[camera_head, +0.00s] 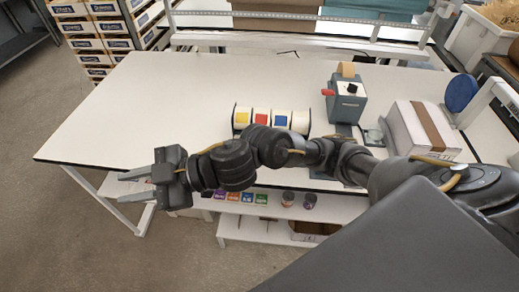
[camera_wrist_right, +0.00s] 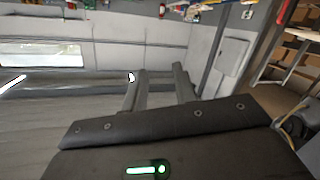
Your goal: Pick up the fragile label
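A label dispenser (camera_head: 300,122) with several white rolls stands on the white table. Its rolls carry a yellow label (camera_head: 241,118), a red label (camera_head: 261,118) and a blue label (camera_head: 281,121). The print is too small to tell which one is the fragile label. My right arm reaches across the front of the table. Its gripper (camera_head: 121,187) is beyond the table's front edge, to the left of and nearer than the dispenser. Its two fingers are apart with nothing between them, as the right wrist view (camera_wrist_right: 160,88) also shows. My left gripper is not in view.
A grey tape machine (camera_head: 346,103) and a taped white box (camera_head: 420,130) stand at the table's right. The table (camera_head: 150,110) is clear on its left. A low shelf (camera_head: 255,232) with small coloured boxes and jars is below the front edge.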

